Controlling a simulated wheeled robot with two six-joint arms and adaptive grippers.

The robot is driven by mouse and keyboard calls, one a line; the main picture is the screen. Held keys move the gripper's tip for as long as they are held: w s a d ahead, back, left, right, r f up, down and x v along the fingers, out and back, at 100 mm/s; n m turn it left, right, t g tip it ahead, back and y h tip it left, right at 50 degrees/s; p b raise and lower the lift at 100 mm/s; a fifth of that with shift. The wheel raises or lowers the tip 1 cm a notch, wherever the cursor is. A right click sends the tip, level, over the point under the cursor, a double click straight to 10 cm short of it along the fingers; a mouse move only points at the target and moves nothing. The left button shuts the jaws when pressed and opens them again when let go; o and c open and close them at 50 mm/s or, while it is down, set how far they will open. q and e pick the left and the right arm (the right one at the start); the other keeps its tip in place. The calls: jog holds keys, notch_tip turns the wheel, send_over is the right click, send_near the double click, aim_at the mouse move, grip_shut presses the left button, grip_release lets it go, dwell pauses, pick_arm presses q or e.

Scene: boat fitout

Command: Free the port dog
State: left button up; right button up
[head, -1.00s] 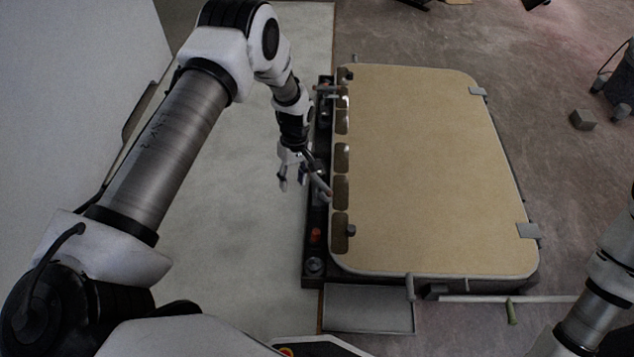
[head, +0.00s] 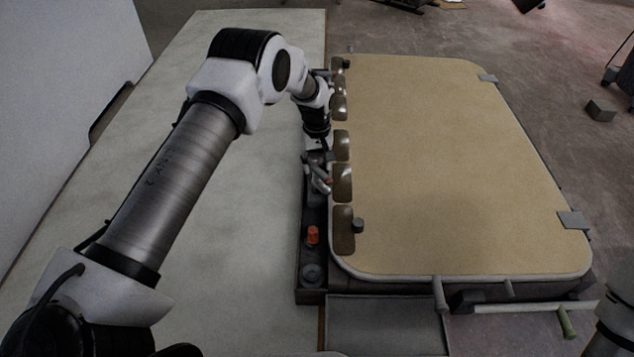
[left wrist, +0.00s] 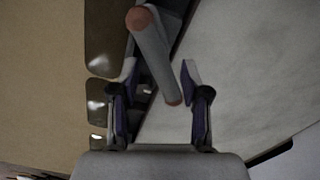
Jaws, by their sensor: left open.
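A tan hatch panel (head: 440,160) lies flat with a row of dark oval windows along its left edge. A grey bar handle with reddish-brown ends, apparently the port dog, stands by this left edge; in the left wrist view the handle (left wrist: 155,52) slants between the fingers. My left gripper (head: 319,177) is open around it, with a finger on either side; the left wrist view also shows the gripper (left wrist: 160,78). I cannot tell whether either finger touches the handle. The handle's base is hidden. My right gripper is out of view.
A dark tray (head: 312,270) along the hatch's left side holds an orange-red item (head: 312,235). A pale bench surface (head: 255,230) to the left is clear.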

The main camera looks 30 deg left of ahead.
aim_at(316, 180)
pick_arm(q)
notch_tip(316, 180, down, 5)
jog(key=shift+f+b, duration=0.15)
jog(key=shift+b, duration=1)
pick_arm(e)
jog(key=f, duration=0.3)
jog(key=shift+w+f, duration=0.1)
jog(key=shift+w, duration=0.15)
pick_arm(q)
grip_shut()
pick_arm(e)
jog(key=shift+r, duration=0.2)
